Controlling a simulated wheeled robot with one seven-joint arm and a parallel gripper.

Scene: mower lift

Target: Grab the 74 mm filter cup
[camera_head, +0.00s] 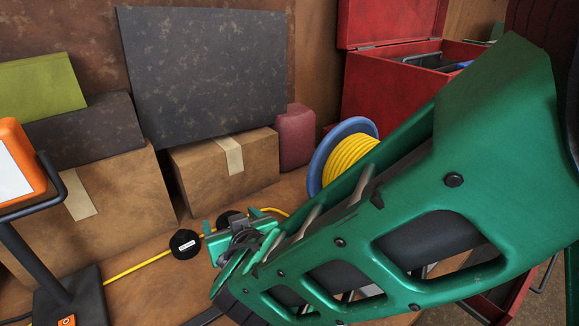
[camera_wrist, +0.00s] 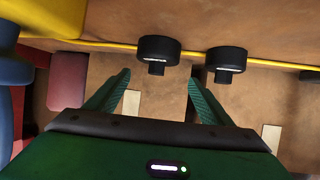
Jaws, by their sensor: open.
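Two black round cups with small white labels are in view; the labels are too small to read, so I cannot tell which is 74 mm. In the head view one cup (camera_head: 185,243) lies left of my gripper (camera_head: 238,243), and the other (camera_head: 229,218) is partly hidden behind it. In the wrist view one cup (camera_wrist: 158,48) is just beyond the gap between the fingertips of my gripper (camera_wrist: 158,78), roughly centred on it. The second cup (camera_wrist: 226,58) is to the right, outside the right finger. My gripper is open, with nothing seen between its fingers.
A yellow cable (camera_head: 138,265) runs past the cups from a blue reel (camera_head: 320,165). Cardboard boxes (camera_head: 205,180), a dark panel (camera_head: 205,75) and a red can (camera_head: 296,138) stand behind. An orange lamp (camera_head: 22,165) on a black stand is at left. A red toolbox (camera_head: 385,95) is behind my arm.

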